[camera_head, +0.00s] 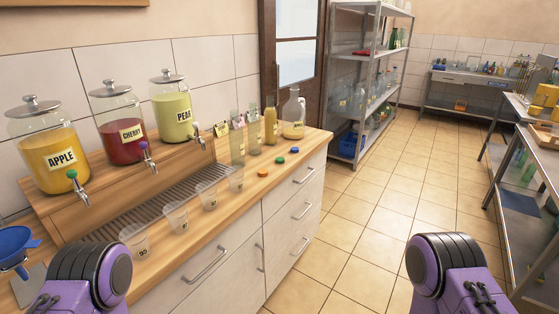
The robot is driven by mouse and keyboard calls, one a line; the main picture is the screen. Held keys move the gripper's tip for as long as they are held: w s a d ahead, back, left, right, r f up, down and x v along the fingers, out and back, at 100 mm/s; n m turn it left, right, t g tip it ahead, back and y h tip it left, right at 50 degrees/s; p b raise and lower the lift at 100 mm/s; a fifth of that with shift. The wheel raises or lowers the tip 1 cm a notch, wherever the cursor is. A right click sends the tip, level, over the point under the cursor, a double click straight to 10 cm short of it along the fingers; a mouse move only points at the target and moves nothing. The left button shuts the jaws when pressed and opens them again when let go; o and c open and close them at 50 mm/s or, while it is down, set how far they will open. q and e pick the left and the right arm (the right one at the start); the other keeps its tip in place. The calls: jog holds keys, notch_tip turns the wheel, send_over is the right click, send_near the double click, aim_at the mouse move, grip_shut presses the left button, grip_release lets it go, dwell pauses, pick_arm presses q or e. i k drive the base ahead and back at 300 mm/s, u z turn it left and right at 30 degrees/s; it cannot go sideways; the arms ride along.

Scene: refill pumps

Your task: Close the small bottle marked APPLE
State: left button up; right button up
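Several small bottles stand at the right end of the wooden counter; their markings are too small to read, so I cannot tell which is APPLE. A slim bottle (271,122) holds yellow-orange liquid and seems to have no cap on. Clear slim bottles (237,148) stand left of it. Three loose caps lie in front of them on the counter: orange (262,174), green (280,160) and blue (295,150). Two purple and black parts of my arms show at the bottom edge; neither gripper is in view.
Dispensers marked APPLE (47,158), CHERRY (122,128) and PEAR (173,108) stand on a raised wooden shelf. Plastic cups (176,216) line the counter front. A round jug (293,116) stands at the far right end. A blue funnel (14,240) is at left. The tiled floor is clear.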

aim_at(270, 113)
jog(key=z, duration=1.5)
jog(key=i, duration=2.55)
jog(key=u, duration=3.75)
